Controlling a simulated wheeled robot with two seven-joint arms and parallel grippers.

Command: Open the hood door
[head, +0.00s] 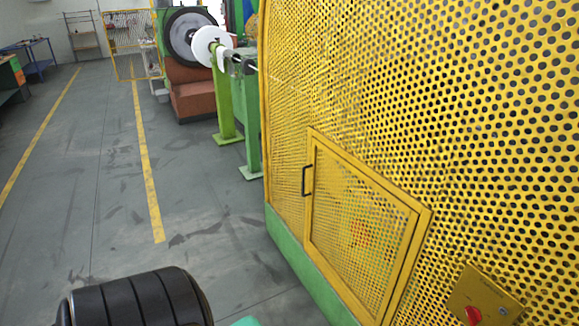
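The hood (440,90) is a large yellow perforated metal guard filling the right side of the head view. The hood door (362,222) is a small yellow framed panel of perforated sheet, low in the hood. It looks closed, lying flush with the hood around it. Its dark bar handle (307,181) is on the left edge of the door, in the upper part, with nothing touching it. Neither of my grippers is in view.
A yellow box with a red knob (473,315) is at the hood's lower right. A green base strip (300,264) runs under the hood. Green posts (249,130) and a white reel (211,46) stand beyond it. The grey floor (105,190) to the left is clear.

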